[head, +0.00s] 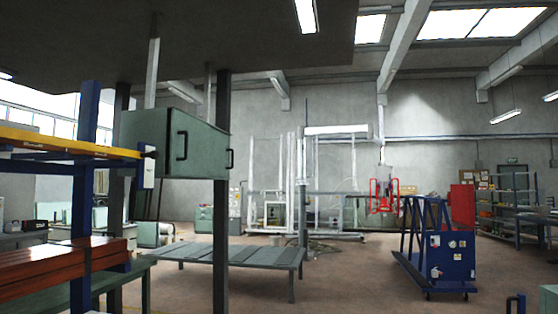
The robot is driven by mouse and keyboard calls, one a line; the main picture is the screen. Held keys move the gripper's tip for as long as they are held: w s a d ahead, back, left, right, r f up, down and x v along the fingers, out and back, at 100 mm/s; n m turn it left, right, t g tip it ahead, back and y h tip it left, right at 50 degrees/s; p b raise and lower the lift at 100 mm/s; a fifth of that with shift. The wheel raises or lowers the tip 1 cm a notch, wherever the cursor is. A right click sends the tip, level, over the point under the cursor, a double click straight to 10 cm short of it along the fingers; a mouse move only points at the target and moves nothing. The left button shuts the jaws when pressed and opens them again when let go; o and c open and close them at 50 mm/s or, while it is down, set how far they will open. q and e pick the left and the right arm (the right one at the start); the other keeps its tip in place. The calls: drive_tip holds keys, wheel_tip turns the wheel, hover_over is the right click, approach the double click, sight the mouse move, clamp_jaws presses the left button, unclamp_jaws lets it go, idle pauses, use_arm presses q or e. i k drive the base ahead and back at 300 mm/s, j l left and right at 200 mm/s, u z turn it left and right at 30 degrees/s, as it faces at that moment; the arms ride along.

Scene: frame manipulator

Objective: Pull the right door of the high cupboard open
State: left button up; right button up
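The high cupboard (143,137) is a grey-green box at the upper left, below a dark overhead slab. A face with a black bar handle (181,145) angles away to the right. A second black handle (230,159) sticks out at its right edge, partly beside a dark post. Neither of my grippers can be made out in the head view, and nothing is seen touching the cupboard.
A blue rack with a yellow beam (60,139) and red-brown planks (50,268) is at left. A low slatted table (240,255) stands below. A blue wheeled frame (440,255) is at right; floor between is clear.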

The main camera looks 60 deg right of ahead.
sight(219, 150)
drive_tip(key=z, duration=1.6)
drive_tip(key=i+z, duration=0.35)
drive_tip(key=i, duration=4.6)
drive_tip(key=u, duration=0.05)
